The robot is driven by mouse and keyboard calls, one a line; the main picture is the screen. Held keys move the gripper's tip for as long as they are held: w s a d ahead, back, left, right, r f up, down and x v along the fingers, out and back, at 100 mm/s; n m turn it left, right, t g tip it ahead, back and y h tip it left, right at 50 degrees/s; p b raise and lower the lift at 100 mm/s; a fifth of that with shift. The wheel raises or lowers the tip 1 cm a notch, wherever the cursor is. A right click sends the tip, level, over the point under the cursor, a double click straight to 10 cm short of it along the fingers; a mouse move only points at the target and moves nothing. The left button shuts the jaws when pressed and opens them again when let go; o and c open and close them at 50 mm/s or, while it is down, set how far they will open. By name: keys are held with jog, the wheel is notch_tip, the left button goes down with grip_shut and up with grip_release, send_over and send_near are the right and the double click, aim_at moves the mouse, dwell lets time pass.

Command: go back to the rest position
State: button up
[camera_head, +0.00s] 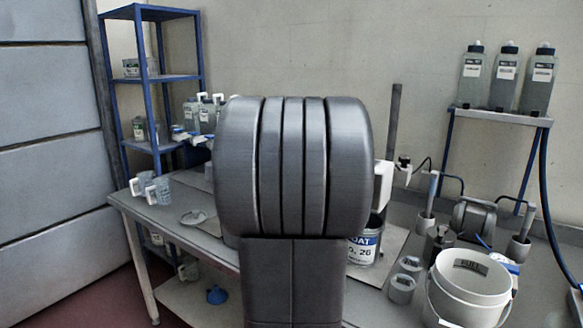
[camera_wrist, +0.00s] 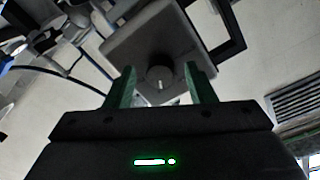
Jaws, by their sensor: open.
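My gripper (camera_wrist: 160,72) shows in the wrist view with its two green fingers spread apart. Nothing is clamped between them. A dark round knob (camera_wrist: 160,78) on a grey box-like body (camera_wrist: 150,42) appears in the gap between the fingers. I cannot tell how far it is from them or whether they touch it. In the head view my own arm fills the middle of the picture and hides my gripper.
A grey workbench (camera_head: 182,224) holds cups (camera_head: 160,190), a labelled can (camera_head: 365,248) behind my arm and a white bucket (camera_head: 470,285) at front right. A blue shelf rack (camera_head: 165,76) stands at left. Bottles (camera_head: 505,78) stand on a raised shelf at right.

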jog(key=n+p, duration=0.1)
jog(key=n, duration=0.3)
dwell(0.5)
